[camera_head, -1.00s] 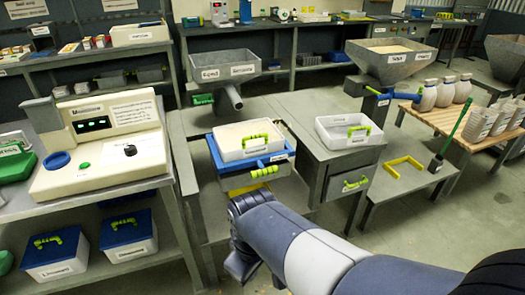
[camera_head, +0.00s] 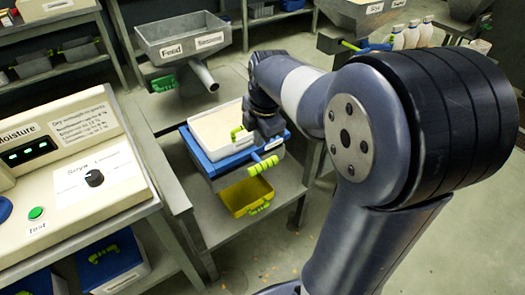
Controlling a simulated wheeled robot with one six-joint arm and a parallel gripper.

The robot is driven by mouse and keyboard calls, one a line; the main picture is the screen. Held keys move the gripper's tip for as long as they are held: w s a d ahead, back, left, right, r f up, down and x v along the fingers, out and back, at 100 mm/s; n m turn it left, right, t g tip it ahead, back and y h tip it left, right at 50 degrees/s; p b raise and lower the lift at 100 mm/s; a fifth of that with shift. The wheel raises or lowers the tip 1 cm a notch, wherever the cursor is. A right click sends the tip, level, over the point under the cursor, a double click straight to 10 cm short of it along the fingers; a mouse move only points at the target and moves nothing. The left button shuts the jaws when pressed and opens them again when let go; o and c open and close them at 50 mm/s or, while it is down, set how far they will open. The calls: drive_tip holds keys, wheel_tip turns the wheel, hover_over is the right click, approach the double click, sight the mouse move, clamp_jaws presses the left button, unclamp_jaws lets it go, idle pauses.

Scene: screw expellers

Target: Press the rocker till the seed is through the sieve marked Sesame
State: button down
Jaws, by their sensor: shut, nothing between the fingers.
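A hopper (camera_head: 183,28) with labels that seem to read Feed and Sesame stands at the upper left, its spout pointing down right. In front, a white-rimmed tray (camera_head: 204,150) of pale seed sits on a blue frame (camera_head: 207,168). A blue bar with a yellow-green grip (camera_head: 263,166) sticks out from the frame's front; I cannot tell for sure whether it is the rocker. My gripper (camera_head: 262,125) is shut and empty by the tray's right side, near its green handle (camera_head: 237,132). Its fingertips are mostly hidden, and contact cannot be told.
A yellow bin (camera_head: 246,196) stands below the blue frame. A moisture meter (camera_head: 64,154) with a dial and green button fills the left. My own arm covers much of the right. Another hopper (camera_head: 358,14) and white bottles (camera_head: 411,36) stand behind. Floor is clear at lower right.

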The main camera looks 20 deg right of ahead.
sight(254, 169)
drive_tip(key=shift+w+d+r, duration=0.1)
drive_tip(key=shift+w+d, duration=0.05)
drive_tip(key=shift+w, duration=0.3)
drive_tip(key=f, duration=0.4)
drive_tip(key=w+f+b, duration=0.1)
drive_tip(key=f, duration=0.4)
drive_tip(key=w+f+b, duration=0.1)
drive_tip(key=f, duration=0.3)
drive_tip(key=shift+w+a+f, duration=0.25)
drive_tip(key=shift+a+f, duration=0.15)
